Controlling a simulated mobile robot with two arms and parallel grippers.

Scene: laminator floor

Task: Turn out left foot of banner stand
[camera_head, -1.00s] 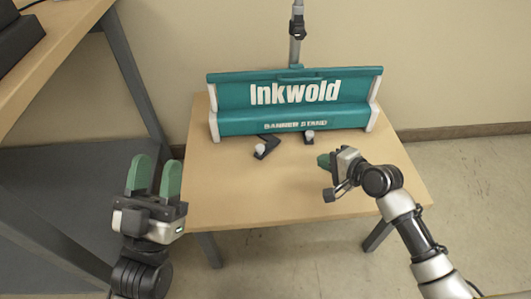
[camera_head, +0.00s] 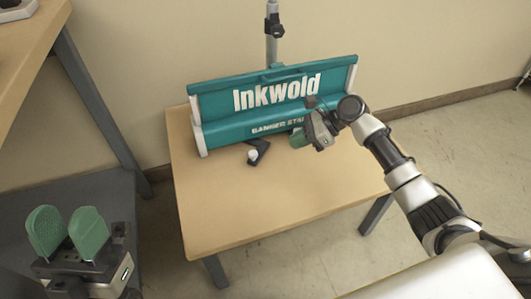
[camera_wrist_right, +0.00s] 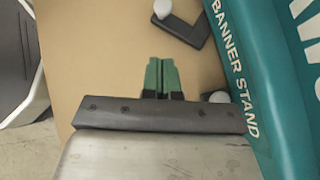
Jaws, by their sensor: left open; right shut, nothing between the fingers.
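The teal banner stand (camera_head: 275,95) stands on the table, its lettered front facing me. Its left foot (camera_head: 260,149) is a dark angled piece with a white knob, sticking out from the front of the base. The right wrist view shows that foot (camera_wrist_right: 187,30) clear of my fingers, toward the top. My right gripper (camera_head: 316,142) is shut and empty, close in front of the base. A second white knob (camera_wrist_right: 219,97), for the right foot, shows beside the shut fingers (camera_wrist_right: 160,70), partly hidden by the gripper. My left gripper (camera_head: 70,232) is open and empty, left of the table.
The wooden table (camera_head: 225,215) has clear room in front of the stand. A pole (camera_head: 271,45) rises behind the stand. A grey-framed shelf unit (camera_head: 90,90) stands to the left, near my left gripper. The wall is close behind.

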